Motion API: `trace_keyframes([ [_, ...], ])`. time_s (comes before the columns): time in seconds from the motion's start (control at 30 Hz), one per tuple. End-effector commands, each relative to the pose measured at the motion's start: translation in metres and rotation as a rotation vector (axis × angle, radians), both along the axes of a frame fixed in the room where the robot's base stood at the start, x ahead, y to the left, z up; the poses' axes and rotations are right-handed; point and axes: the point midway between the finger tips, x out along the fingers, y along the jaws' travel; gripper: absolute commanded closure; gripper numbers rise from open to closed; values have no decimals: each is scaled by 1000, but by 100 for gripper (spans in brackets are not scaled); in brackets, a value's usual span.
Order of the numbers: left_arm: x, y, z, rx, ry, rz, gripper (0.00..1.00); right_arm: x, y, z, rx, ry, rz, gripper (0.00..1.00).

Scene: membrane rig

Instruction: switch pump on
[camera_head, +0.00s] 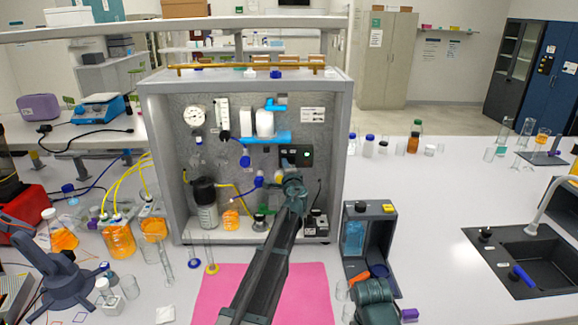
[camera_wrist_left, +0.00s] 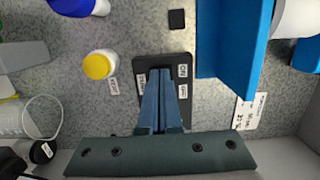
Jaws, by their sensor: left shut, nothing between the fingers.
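The rig is a grey open-fronted cabinet (camera_head: 345,150) on the white bench. On its back wall is a small black switch panel (camera_head: 297,150) with a green spot at its right. My left gripper (camera_head: 291,174) reaches into the cabinet, just in front of this panel. In the left wrist view, its blue fingers (camera_wrist_left: 160,75) are together and empty, with their tips over the middle of the black panel (camera_wrist_left: 182,57). Small white labels show beside them. The switch itself is hidden behind the fingers, and I cannot tell whether they touch it.
A blue shelf (camera_head: 265,137) and a blue valve (camera_head: 245,157) sit close to the panel. A pink mat (camera_head: 215,295) lies in front. A dark open box (camera_head: 383,240) stands to the right.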

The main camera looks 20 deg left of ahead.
Motion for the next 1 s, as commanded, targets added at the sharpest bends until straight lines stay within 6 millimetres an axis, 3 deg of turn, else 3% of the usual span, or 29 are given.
trace_keyframes([
  [0.17,-3,-1,0,0,0,0,100,0,0,0,0,0,0,100],
  [0.37,-20,-4,0,0,0,0,100,0,0,0,0,0,0,100],
  [0.8,-110,-14,0,0,0,1,100,0,0,0,0,0,0,100],
  [1.0,-135,-17,0,0,0,1,100,0,0,0,0,0,0,100],
])
